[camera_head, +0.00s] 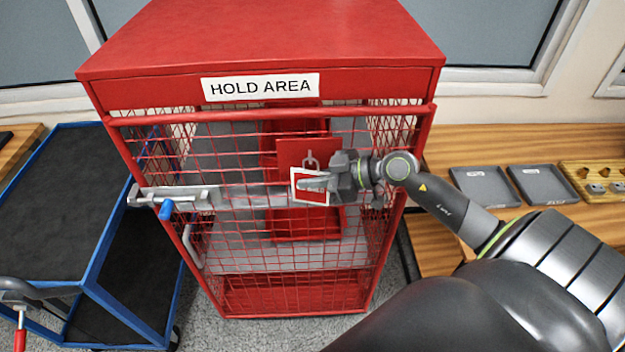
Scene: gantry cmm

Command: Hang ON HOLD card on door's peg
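The ON HOLD card (314,197) is a small red and white card in front of the cage door (250,235), near its middle. My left gripper is not in view.
The red cage has a HOLD AREA sign (260,87), a grey latch bar (175,196) with a blue knob (166,209), and red contents behind the mesh. A blue cart (92,275) stands left. A wooden bench (560,147) with grey trays (484,187) stands right.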

